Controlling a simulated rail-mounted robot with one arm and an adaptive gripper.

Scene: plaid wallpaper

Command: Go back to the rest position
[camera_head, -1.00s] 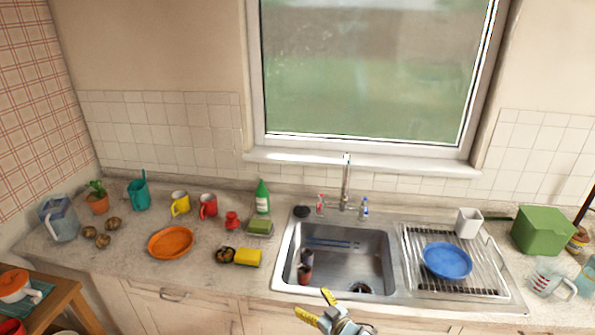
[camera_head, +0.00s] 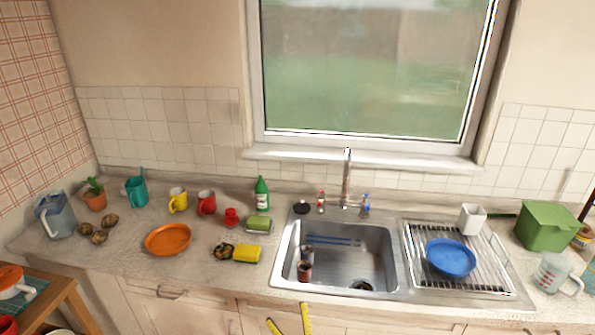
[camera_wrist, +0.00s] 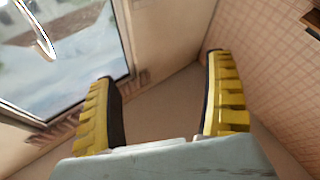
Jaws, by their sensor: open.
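My gripper (camera_head: 290,325) shows at the bottom edge of the head view, in front of the counter and below the sink (camera_head: 283,268). Only its two yellow fingertips are in that picture. In the wrist view my gripper (camera_wrist: 160,105) is open, its two yellow and black fingers wide apart with nothing between them. Beyond the fingers the wrist view shows a window, a plain wall and the plaid wallpaper (camera_wrist: 270,60).
The counter holds an orange plate (camera_head: 168,240), mugs, a yellow sponge (camera_head: 247,254) and a green bottle (camera_head: 262,194). Right of the sink, a rack bears a blue bowl (camera_head: 450,257). A wooden table (camera_head: 62,297) stands at lower left.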

